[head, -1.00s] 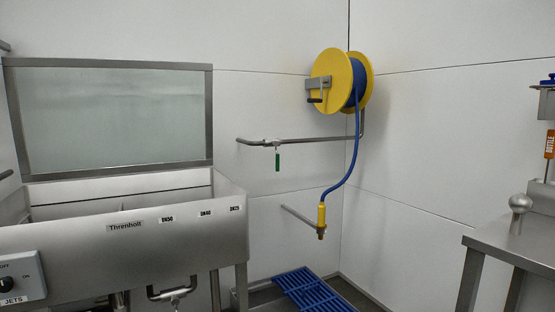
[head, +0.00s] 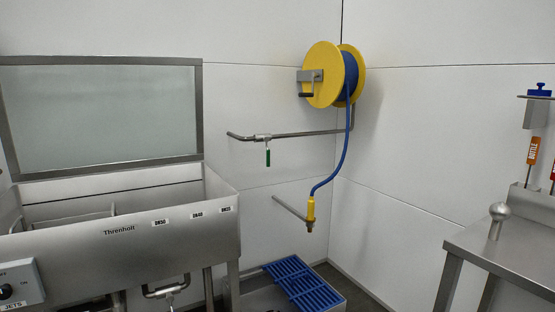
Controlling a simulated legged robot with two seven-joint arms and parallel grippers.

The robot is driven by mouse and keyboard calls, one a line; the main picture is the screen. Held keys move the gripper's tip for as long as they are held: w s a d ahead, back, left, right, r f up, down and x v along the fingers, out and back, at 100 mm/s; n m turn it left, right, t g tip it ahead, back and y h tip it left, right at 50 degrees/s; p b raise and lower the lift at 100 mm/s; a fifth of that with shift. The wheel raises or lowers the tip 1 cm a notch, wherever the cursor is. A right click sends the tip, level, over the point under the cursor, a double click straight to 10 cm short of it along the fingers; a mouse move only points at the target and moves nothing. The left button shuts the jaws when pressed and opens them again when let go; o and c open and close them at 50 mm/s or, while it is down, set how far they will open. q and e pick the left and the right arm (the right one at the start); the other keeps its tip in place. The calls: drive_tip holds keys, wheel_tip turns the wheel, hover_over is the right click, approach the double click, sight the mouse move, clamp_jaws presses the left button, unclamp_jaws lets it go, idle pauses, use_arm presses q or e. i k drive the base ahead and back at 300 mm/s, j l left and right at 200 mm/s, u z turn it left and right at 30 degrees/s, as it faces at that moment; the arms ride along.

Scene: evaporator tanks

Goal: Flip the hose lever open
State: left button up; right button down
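The blue hose (head: 340,150) hangs from the reel and ends in a yellow nozzle (head: 310,211) beside a short wall bar (head: 288,206). Neither of my grippers shows in the head view.
A steel sink (head: 130,245) marked Threnholl, with a glass lid (head: 105,115) raised, stands at the left. A blue grate (head: 303,284) lies in a floor tray below the nozzle. A steel table (head: 505,250) stands at the right. Floor between shows little clear room.

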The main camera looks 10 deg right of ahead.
sight(266, 140)
drive_tip(key=i+l, duration=0.35)
drive_tip(key=l, duration=0.15)
drive_tip(key=i+l, duration=0.4)
drive_tip(key=l, duration=0.15)
drive_tip(key=i+l+u, duration=0.2)
drive_tip(key=i+u, duration=0.3)
drive_tip(key=i+l+u, duration=0.5)
drive_tip(key=k+j, duration=0.1)
